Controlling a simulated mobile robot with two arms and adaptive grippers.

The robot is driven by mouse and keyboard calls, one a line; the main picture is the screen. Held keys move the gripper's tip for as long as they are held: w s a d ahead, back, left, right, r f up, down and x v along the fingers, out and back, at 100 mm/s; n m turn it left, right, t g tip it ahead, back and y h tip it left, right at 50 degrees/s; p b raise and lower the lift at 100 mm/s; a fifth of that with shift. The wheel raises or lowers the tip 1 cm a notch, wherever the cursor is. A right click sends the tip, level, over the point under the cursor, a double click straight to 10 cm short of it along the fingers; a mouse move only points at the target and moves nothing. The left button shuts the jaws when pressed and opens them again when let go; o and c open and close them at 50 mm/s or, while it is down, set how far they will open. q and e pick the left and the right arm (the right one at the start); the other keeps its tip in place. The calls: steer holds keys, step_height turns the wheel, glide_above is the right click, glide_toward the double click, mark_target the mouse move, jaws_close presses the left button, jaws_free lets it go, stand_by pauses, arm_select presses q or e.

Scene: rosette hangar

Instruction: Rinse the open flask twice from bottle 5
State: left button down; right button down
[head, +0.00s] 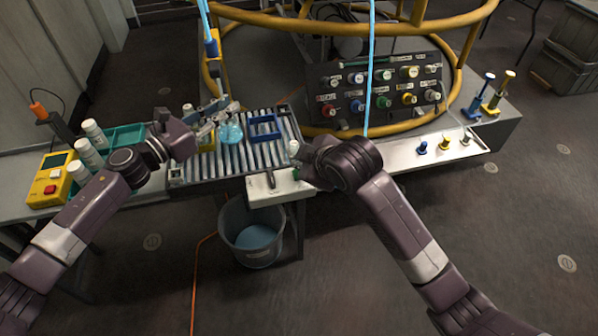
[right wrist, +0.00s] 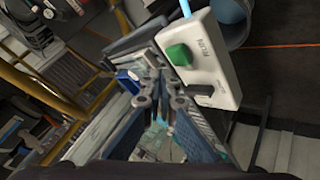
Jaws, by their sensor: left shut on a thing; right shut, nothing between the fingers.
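The open flask (head: 231,132) is clear with a pale blue tint, and it is over the slatted grate in the head view. My left gripper (head: 226,113) is shut at the flask's neck. I cannot tell whether the flask's base touches the slats. Several white bottles (head: 88,154) stand at the left by a teal rack (head: 124,137). Their numbers are too small to read, so I cannot tell which is bottle 5. My right gripper (right wrist: 163,92) is shut and empty in the right wrist view, near the white control box. Its fingers are mostly hidden in the head view.
A blue frame (head: 265,128) lies on the slatted grate (head: 195,168). The white box (head: 262,192) has a green button (right wrist: 179,55) and a dark lever. A bucket (head: 252,234) with blue contents stands below. A yellow meter (head: 50,180) is far left. A knob panel (head: 382,88) stands behind.

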steer(key=shift+r, duration=2)
steer(key=shift+r, duration=3)
arm_select(q)
steer(key=shift+s+d+p, duration=0.2)
steer(key=shift+s, duration=0.45)
steer(key=shift+s+d+p, duration=0.15)
steer(key=shift+s, duration=0.5)
steer(key=s+d, duration=0.1)
steer(key=s, duration=0.5)
steer(key=shift+d+p, duration=0.4)
steer(key=shift+p, duration=0.05)
arm_select(e)
steer(key=shift+r, duration=0.8)
